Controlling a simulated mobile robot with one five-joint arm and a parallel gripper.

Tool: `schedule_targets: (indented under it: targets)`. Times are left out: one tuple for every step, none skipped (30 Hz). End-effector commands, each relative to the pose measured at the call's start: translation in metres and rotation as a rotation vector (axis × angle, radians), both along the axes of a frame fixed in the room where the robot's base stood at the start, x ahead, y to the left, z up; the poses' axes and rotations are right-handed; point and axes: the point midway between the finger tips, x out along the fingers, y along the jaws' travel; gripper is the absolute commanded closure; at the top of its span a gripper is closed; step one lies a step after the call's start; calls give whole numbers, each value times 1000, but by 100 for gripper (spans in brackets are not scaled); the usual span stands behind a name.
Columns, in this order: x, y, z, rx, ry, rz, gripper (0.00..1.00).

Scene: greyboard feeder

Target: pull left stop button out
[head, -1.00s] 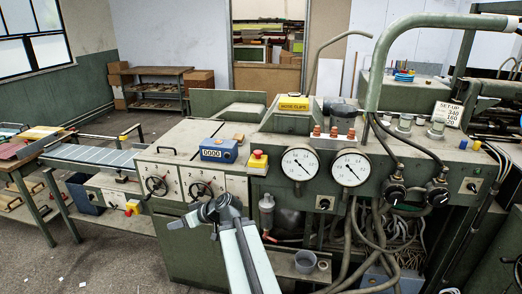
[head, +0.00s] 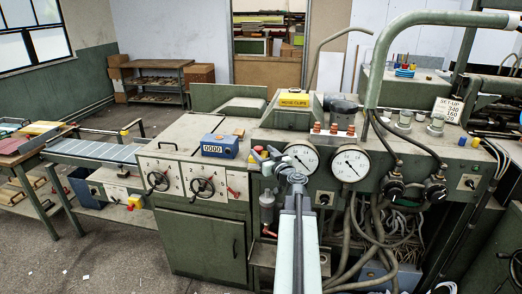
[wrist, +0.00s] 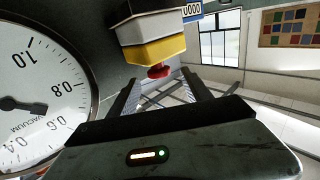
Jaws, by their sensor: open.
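A red stop button on a yellow box (head: 254,159) sits on the machine front, left of the gauges; my gripper partly hides it in the head view. My gripper (head: 266,155) is in front of it, fingers apart. In the wrist view the red button (wrist: 158,71) and its yellow-and-white housing (wrist: 150,50) show between the open fingertips (wrist: 162,76). No contact is clear. Another stop button in a yellow box (head: 135,202) is farther left, low on the feeder table's front.
The vacuum gauge (wrist: 35,95) is close on the left in the wrist view. A second dial (head: 350,163) is to its right in the head view. A blue counter (head: 219,146) is just left of the near button. Hoses (head: 365,235) hang below the dials.

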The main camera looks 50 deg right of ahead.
Motion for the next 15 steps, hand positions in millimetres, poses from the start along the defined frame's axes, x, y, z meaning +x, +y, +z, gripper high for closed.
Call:
schedule_targets:
  targets:
    - [12, -6, 0, 0, 0, 1, 43]
    - [16, -7, 0, 0, 0, 2, 43]
    - [20, -8, 0, 0, 0, 2, 43]
    - [23, -9, 0, 0, 0, 1, 43]
    - [25, -9, 0, 0, 0, 1, 43]
    - [26, -9, 0, 0, 0, 1, 43]
    - [26, -9, 0, 0, 0, 0, 43]
    - [25, -9, 0, 0, 0, 0, 43]
    - [25, -9, 0, 0, 0, 0, 43]
    - [25, -9, 0, 0, 0, 0, 43]
    - [25, -9, 0, 0, 0, 0, 43]
    - [25, -9, 0, 0, 0, 0, 45]
    - [25, -9, 0, 0, 0, 0, 54]
    - [25, -9, 0, 0, 0, 0, 62]
    - [24, -9, 0, 0, 0, 0, 73]
